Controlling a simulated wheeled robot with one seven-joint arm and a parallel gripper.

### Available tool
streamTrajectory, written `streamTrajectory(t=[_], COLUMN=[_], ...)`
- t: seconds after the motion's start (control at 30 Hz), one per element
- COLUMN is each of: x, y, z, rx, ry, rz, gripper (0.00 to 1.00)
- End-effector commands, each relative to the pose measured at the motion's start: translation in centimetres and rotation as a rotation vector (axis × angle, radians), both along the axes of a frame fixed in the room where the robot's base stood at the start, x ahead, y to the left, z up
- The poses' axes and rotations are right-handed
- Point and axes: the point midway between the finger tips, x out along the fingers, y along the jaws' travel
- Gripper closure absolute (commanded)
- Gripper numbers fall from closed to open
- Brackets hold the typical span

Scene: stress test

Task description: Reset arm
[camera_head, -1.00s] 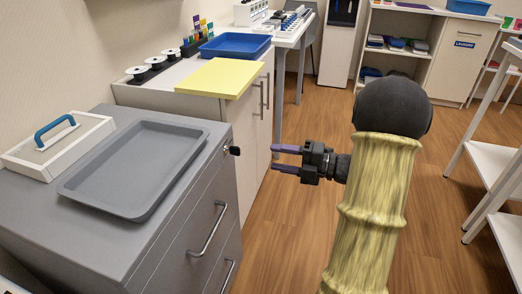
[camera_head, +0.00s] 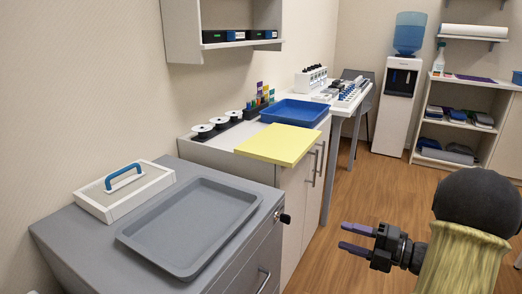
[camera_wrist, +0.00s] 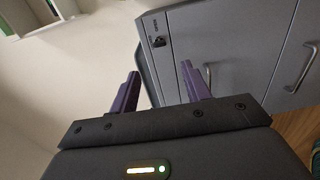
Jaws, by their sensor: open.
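My gripper (camera_head: 358,237) is at the lower right in the head view, over the wooden floor and to the right of the grey cabinet. Its two purple fingers are parted and point left, with nothing between them. In the wrist view my gripper (camera_wrist: 160,90) also shows its fingers spread apart. Beyond them is the grey cabinet front with a lock (camera_wrist: 158,42) and a handle. My arm in its yellow sleeve comes in from the lower right in the head view.
A grey tray (camera_head: 190,262) and a white box with a blue handle (camera_head: 124,178) stand on the grey cabinet (camera_head: 62,255). Behind are a yellow board (camera_head: 278,144) and a blue tray (camera_head: 296,112). Wooden floor (camera_head: 345,195) is clear between the cabinets and my arm.

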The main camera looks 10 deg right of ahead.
Motion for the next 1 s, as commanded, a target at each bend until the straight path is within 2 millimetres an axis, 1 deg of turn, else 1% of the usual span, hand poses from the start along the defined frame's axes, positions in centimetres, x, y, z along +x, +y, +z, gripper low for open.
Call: streamTrajectory(t=[0.17, 0.3, 0.4, 0.53, 0.67, 0.77, 0.87, 0.97, 1.0], x=[3.2, 6.2, 7.6, 8.3, 7.7, 6.3, 4.3, 1.6, 0.4], y=[1.2, 1.8, 2.1, 2.4, 2.9, 3.6, 4.5, 5.9, 6.6], z=[0.5, 0.9, 0.9, 0.8, 0.4, -0.1, -0.8, -1.6, -1.9], rx=[-0.015, 0.007, 0.047, 0.126, 0.227, 0.317, 0.411, 0.505, 0.543], ry=[0.099, 0.237, 0.344, 0.495, 0.654, 0.786, 0.926, 1.073, 1.132], rz=[-0.144, -0.343, -0.489, -0.682, -0.868, -1.008, -1.145, -1.277, -1.328], gripper=[0.52, 0.52, 0.52, 0.52, 0.52, 0.52, 0.52, 0.52, 0.52])
